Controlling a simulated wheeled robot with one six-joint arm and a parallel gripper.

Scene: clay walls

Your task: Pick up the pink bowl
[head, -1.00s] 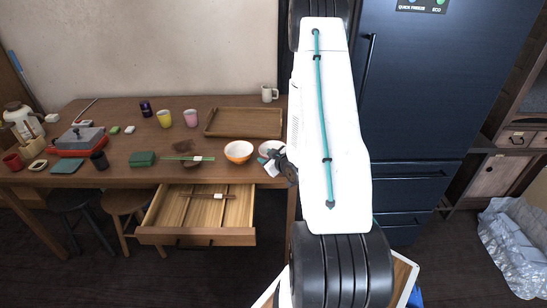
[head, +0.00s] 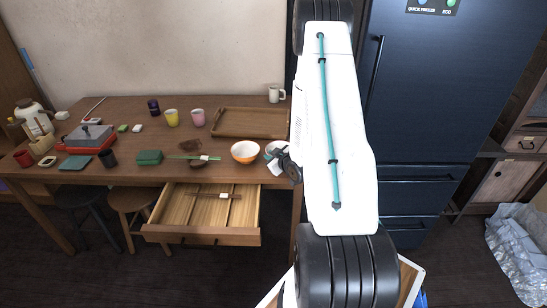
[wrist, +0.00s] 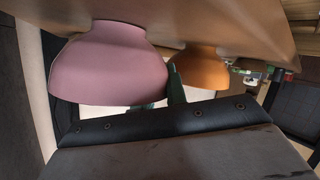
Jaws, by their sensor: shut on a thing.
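The pink bowl (wrist: 105,65) fills the left of the wrist view, which shows the table upside down at the top. In the head view only a pale sliver of the pink bowl (head: 270,148) shows beside my arm. My gripper (wrist: 165,93) is shut on the bowl's rim, with one green finger visible at its right side and the other mostly hidden by the bowl. In the head view my gripper (head: 274,158) is at the table's right front, largely covered by my arm. I cannot tell whether the bowl is clear of the table.
An orange bowl (head: 245,152) stands close to the left of the pink bowl and also shows in the wrist view (wrist: 197,72). A wooden tray (head: 250,123) and a white mug (head: 276,93) are behind. An open drawer (head: 203,236) juts out below. A dark fridge (head: 440,100) stands right.

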